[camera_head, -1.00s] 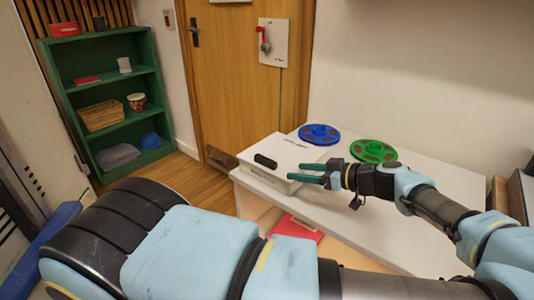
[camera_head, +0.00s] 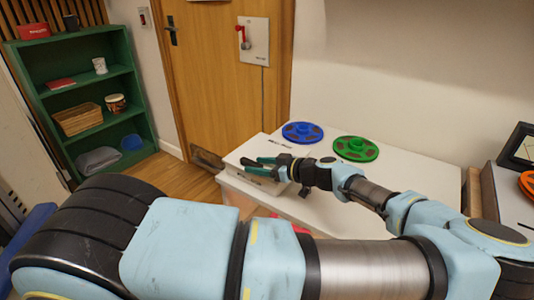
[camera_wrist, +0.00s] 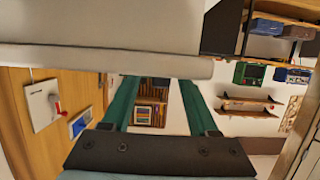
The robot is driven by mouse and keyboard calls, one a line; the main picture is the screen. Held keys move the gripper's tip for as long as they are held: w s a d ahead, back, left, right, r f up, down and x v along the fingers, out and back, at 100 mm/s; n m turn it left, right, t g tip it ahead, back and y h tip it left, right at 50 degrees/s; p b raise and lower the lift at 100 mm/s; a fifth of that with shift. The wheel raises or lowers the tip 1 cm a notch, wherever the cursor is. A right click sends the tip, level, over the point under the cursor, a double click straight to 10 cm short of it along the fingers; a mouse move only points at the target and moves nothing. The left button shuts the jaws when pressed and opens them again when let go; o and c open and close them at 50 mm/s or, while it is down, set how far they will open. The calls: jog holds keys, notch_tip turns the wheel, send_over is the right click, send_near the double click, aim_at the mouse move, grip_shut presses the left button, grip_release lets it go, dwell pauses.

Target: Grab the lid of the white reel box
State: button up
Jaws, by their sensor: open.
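The white reel box (camera_head: 233,160) stands at the left end of a white table. Its pale lid (camera_head: 268,143) is on it; the dark handle seen on it earlier is mostly hidden by my gripper. My gripper (camera_head: 257,166), with green fingers, is open over the front part of the box in the head view. In the wrist view, a large pale surface with a rounded edge (camera_wrist: 130,62), likely the box, fills the top. The fingertips (camera_wrist: 153,82) reach that edge and pass partly behind it. I cannot tell whether they touch.
A blue reel (camera_head: 302,132) and a green reel (camera_head: 355,149) lie on the white table (camera_head: 415,180) right of the box. A wooden door (camera_head: 205,80) with a red-handled switch box (camera_head: 254,42) is behind. A green shelf (camera_head: 83,92) stands at the left.

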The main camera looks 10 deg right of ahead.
jog(key=shift+w+a+f, duration=0.1)
jog(key=shift+w+a, duration=0.05)
jog(key=shift+a, duration=0.05)
jog(key=shift+c, duration=0.2)
grip_shut()
dwell(0.4)
